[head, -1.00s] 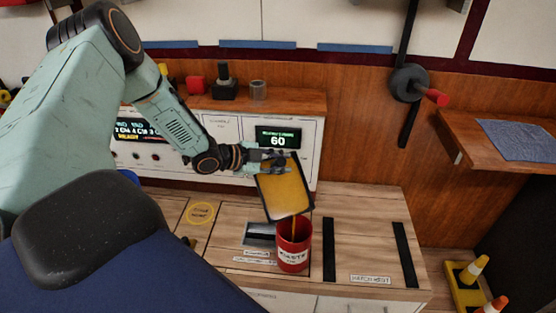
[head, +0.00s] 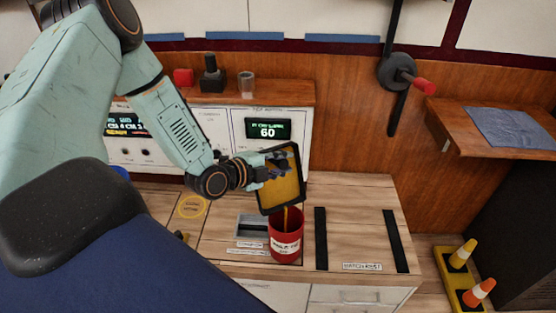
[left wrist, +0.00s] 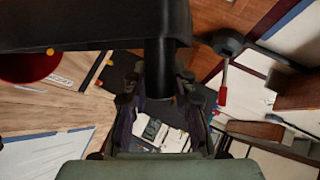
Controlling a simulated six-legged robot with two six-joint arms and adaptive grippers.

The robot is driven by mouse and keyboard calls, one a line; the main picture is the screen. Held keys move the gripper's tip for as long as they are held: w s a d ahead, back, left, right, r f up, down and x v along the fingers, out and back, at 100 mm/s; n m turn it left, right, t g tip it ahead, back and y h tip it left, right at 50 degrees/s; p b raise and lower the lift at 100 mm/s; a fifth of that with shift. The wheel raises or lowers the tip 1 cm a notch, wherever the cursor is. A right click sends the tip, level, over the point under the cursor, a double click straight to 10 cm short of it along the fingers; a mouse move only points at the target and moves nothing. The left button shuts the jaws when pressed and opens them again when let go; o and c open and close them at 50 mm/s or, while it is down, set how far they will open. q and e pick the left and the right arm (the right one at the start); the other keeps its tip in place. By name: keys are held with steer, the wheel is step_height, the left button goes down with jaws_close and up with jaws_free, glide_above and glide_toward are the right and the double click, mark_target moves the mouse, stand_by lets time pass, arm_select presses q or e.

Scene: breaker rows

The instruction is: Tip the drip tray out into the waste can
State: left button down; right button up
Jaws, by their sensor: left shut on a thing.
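The drip tray (head: 293,187) is a dark, shallow tray with yellow-orange liquid on its inner face. It is tilted steeply, its low edge just above the can's mouth. The waste can (head: 286,246) is red with a white label and stands upright on the counter. A thin orange stream runs from the tray's low edge into the can. My left gripper (head: 272,167) is shut on the tray at its upper part. In the left wrist view, the tray's dark underside (left wrist: 75,24) fills the upper left, partly covering the red can (left wrist: 28,66). My right gripper is not in view.
A recessed grey slot (head: 251,228) lies in the wooden counter left of the can. Two black strips (head: 321,238) run along the counter to its right. A panel with a display reading 60 (head: 268,129) stands behind. A red-handled lever (head: 424,88) is on the wall.

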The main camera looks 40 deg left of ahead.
arm_select(q)
steer(key=s+d+f+m+t+y+b, duration=0.1)
steer(key=s+d+m+t+b, duration=0.1)
steer(key=d, duration=0.3)
steer(key=shift+s+d+f+m+y+b, duration=0.15)
steer(key=shift+s+d+m+y+b, duration=0.15)
steer(key=shift+s+m+b, duration=0.35)
steer(key=shift+w, duration=0.15)
stand_by(1.7)
